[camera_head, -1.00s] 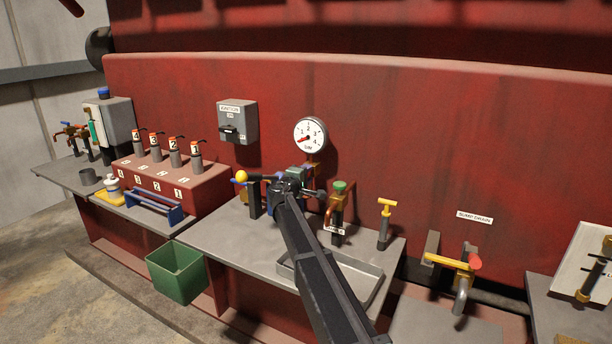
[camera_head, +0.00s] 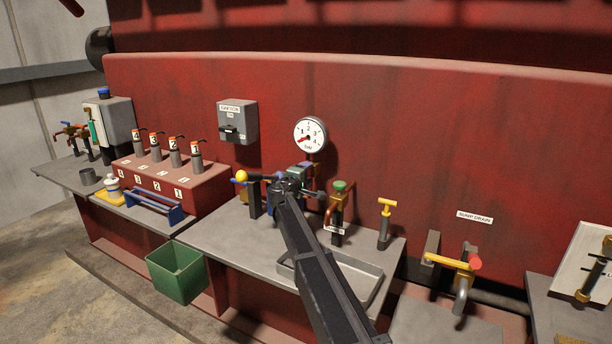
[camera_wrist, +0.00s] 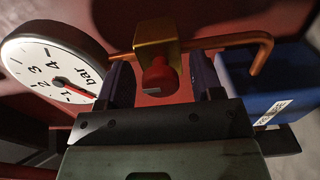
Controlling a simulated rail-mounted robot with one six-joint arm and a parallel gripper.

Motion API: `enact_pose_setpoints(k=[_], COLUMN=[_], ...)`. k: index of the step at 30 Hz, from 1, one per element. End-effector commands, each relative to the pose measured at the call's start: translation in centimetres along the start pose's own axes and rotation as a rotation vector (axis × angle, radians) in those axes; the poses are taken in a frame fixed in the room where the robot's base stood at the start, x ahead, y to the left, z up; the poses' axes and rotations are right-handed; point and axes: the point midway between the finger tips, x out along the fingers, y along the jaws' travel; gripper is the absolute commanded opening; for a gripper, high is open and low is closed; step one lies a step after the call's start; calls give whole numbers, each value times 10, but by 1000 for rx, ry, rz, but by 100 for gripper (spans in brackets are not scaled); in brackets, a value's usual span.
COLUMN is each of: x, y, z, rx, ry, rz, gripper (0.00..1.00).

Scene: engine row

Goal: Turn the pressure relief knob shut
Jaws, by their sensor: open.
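A red knob with a pale mark (camera_wrist: 158,76) sits on a brass block (camera_wrist: 157,38) with a copper pipe in the wrist view. I take it for the pressure relief knob. My gripper (camera_wrist: 162,82) is open, with one dark finger on each side of the knob; I cannot tell whether they touch it. In the head view my gripper (camera_head: 300,175) is below the round pressure gauge (camera_head: 310,134) and hides the knob. The gauge also shows in the wrist view (camera_wrist: 50,68), its red needle near the low end.
A green-topped brass valve (camera_head: 340,188) and a yellow T-handle (camera_head: 386,206) stand right of my gripper. A yellow ball-ended lever (camera_head: 241,176) is to its left. A grey tray (camera_head: 368,290) lies in front. A blue box (camera_wrist: 265,85) is at right in the wrist view.

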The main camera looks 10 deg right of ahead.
Motion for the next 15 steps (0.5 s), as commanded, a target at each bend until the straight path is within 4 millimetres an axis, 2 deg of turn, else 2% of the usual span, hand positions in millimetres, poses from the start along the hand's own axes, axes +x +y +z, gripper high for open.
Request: enact_pose_setpoints(k=[5, 12, 15], x=[-17, -78, -96], y=[0, 0, 0], z=[1, 2, 1], rx=[0, 0, 0], ry=[1, 2, 2], rz=[0, 0, 0], gripper=[60, 60, 60])
